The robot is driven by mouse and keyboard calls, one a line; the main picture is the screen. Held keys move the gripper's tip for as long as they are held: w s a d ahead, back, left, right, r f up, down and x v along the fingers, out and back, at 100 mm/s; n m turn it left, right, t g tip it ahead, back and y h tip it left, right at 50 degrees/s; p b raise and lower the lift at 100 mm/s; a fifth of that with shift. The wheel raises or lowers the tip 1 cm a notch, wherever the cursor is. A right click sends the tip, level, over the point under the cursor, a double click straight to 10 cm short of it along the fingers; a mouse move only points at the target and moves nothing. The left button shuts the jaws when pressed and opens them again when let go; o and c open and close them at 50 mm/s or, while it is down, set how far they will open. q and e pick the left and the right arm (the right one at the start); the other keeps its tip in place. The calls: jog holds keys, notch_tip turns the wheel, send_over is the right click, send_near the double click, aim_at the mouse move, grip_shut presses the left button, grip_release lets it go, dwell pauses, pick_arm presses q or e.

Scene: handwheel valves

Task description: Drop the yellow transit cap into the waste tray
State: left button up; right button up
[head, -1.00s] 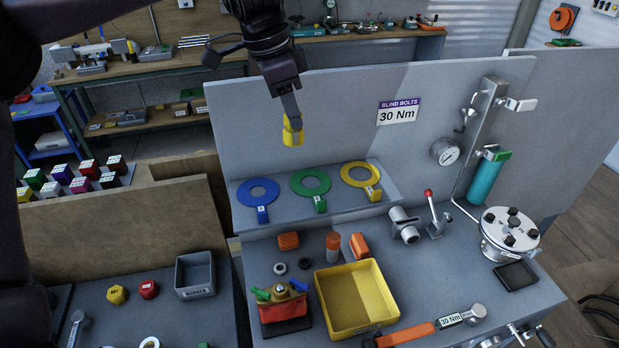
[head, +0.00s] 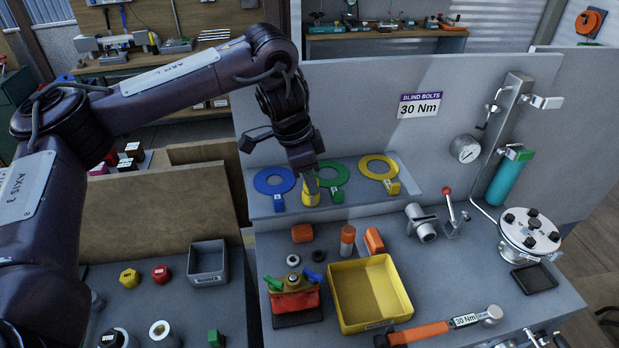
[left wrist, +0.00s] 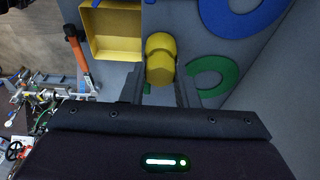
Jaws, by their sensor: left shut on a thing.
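My left gripper (head: 309,178) is shut on the yellow transit cap (head: 311,195) and points downward. In the head view the cap appears in front of the shelf with the coloured rings. In the left wrist view the cap (left wrist: 160,58) sits between the fingertips. A yellow open tray (head: 338,305), which I take as the waste tray, stands on the bench nearer to me and looks empty. Its label is too small to read. The tray also shows in the left wrist view (left wrist: 97,48), beside the cap and apart from it. My right gripper is not in view.
Blue (head: 262,185), green (head: 341,174) and yellow (head: 378,160) rings lie on the shelf. An orange-handled torque wrench (head: 420,333) lies before the tray, a red caddy (head: 294,302) left of it. A grey bin (head: 207,272) stands further left.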

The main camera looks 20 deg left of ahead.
pick_arm(q)
jog(key=o, duration=1)
jog(key=shift+f, duration=0.15)
